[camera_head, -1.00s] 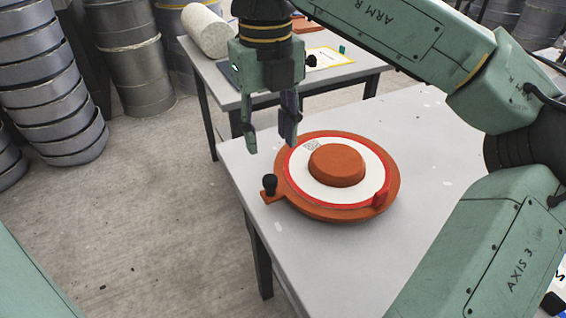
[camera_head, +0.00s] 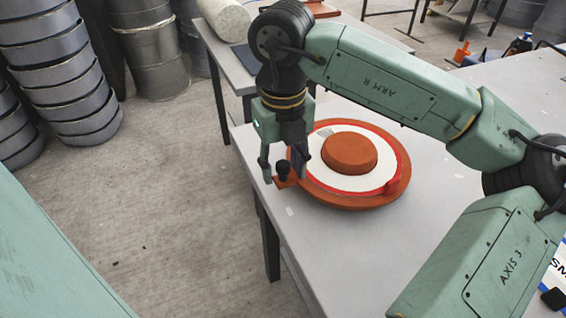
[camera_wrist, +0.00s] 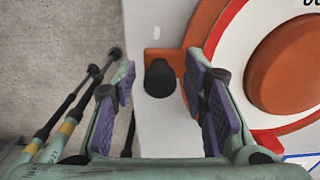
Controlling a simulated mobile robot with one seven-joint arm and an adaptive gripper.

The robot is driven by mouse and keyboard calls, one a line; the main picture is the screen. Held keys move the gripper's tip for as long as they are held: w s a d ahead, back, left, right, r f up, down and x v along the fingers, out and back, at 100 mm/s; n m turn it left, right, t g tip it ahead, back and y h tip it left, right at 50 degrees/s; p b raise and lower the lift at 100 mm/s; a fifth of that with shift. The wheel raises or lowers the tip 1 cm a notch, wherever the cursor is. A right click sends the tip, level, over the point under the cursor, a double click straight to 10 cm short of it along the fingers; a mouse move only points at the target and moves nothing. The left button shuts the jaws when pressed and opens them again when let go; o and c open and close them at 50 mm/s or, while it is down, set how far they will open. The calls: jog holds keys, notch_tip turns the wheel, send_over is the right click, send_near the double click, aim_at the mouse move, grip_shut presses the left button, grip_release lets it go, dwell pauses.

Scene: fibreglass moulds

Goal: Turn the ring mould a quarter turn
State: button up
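The ring mould (camera_head: 352,200) is an orange disc with a white ring, a red rim and a raised orange centre, lying flat on the grey table. A black knob (camera_head: 283,169) stands on a tab at its left edge. My gripper (camera_head: 282,176) is at the knob, pointing down. In the wrist view my gripper (camera_wrist: 160,98) is open, with the knob (camera_wrist: 159,78) between its purple finger pads and gaps on both sides. The wrist view also shows part of the mould (camera_wrist: 205,25).
The grey table (camera_head: 300,240) has free room in front of the mould. A second table (camera_head: 225,70) stands behind, with a white roll (camera_head: 225,15) on it. Stacked grey drums (camera_head: 62,80) stand on the floor at the left.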

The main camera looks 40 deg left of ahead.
jog(key=shift+c, duration=0.6)
grip_shut()
